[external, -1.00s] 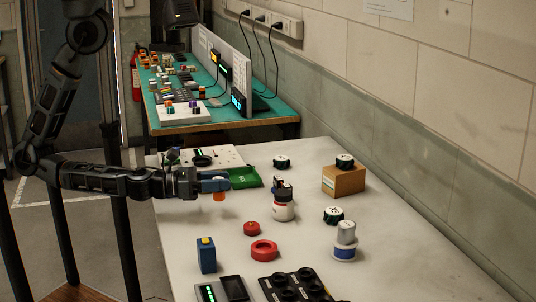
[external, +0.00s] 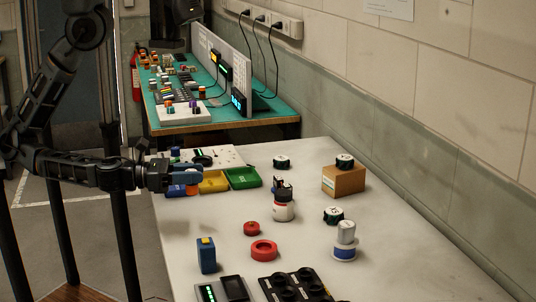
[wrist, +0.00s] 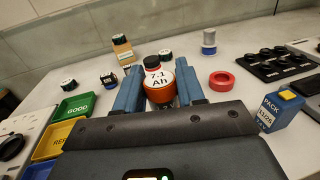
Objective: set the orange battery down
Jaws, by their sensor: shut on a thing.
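My gripper (external: 188,178) is shut on the orange battery (wrist: 162,93). In the wrist view the battery sits between the two blue fingers, with a white "7.1 Ah" label facing up. In the external view only a bit of orange (external: 192,190) shows under the fingers, by the blue tray (external: 174,191) at the table's left edge. I cannot tell whether the battery is over the tray or beside it. The yellow tray (external: 213,185) and green tray (external: 243,179) stand to its right; the wrist view shows the green one marked "GOOD" (wrist: 76,107).
A red ring (external: 264,250), a blue pack (external: 206,257) and a black holder (external: 292,287) are nearer the front. A wooden box (external: 343,180) stands at right. The front right tabletop is clear.

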